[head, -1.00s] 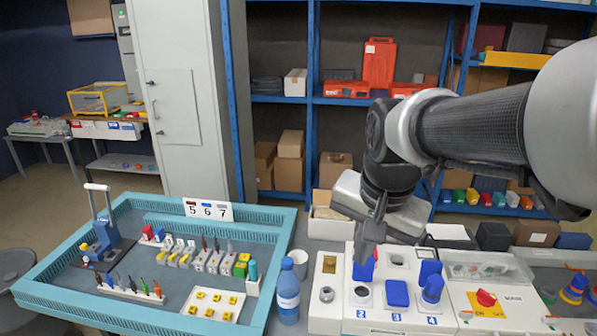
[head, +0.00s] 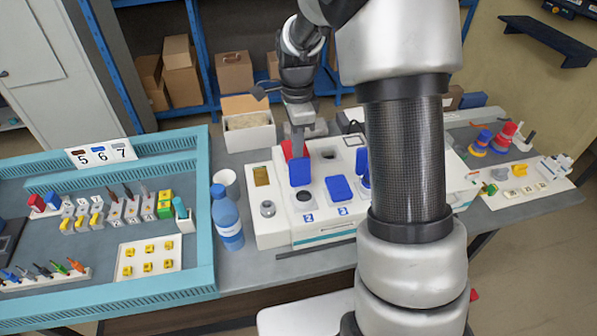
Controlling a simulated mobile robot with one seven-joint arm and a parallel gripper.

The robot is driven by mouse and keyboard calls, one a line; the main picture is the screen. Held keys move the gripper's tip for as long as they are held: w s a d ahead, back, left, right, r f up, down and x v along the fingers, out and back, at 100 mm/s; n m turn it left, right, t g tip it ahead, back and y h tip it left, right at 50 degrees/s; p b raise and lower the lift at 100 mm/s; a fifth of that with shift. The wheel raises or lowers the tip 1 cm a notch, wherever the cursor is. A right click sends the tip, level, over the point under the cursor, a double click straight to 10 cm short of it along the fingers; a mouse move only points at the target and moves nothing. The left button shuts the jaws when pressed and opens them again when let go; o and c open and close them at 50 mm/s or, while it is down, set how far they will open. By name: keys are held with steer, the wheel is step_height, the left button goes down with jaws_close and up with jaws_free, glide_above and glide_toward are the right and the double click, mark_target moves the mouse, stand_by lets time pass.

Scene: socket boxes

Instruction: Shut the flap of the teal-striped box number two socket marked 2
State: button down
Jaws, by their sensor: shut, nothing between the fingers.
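The teal-striped box (head: 275,235) is white and stands on the bench. Its socket marked 2 (head: 304,195) is uncovered, with a dark round opening. The blue flap (head: 300,175) of that socket stands raised at its back edge. My gripper (head: 298,148) points down, shut and empty, at the upper edge of this flap; I cannot tell whether it touches. The fingertips are partly hidden by the flap.
The blue flap of socket 3 (head: 339,188) lies down. A raised blue flap (head: 362,165) is partly hidden by my arm. A red flap (head: 287,150) stands behind. A water bottle (head: 227,218) and white cup (head: 226,180) stand left of the box, beside the teal tray (head: 205,250).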

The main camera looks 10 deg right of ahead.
mark_target(299, 166)
steer(key=shift+f, duration=0.55)
steer(key=shift+f, duration=0.1)
step_height(299, 166, down, 3)
steer(key=shift+r+b, duration=0.1)
steer(key=shift+b, duration=1.15)
steer(key=shift+s+f, duration=0.45)
steer(key=shift+s, duration=0.4)
steer(key=shift+s+b, duration=0.5)
steer(key=shift+s, duration=0.75)
steer(key=shift+w, duration=0.15)
steer(key=shift+r+p, duration=0.35)
steer(key=shift+r, duration=0.05)
step_height(299, 166, up, 7)
steer(key=p, duration=0.4)
steer(key=shift+w+f+p, duration=0.1)
steer(key=shift+f+p, duration=0.05)
steer(key=shift+p, duration=0.25)
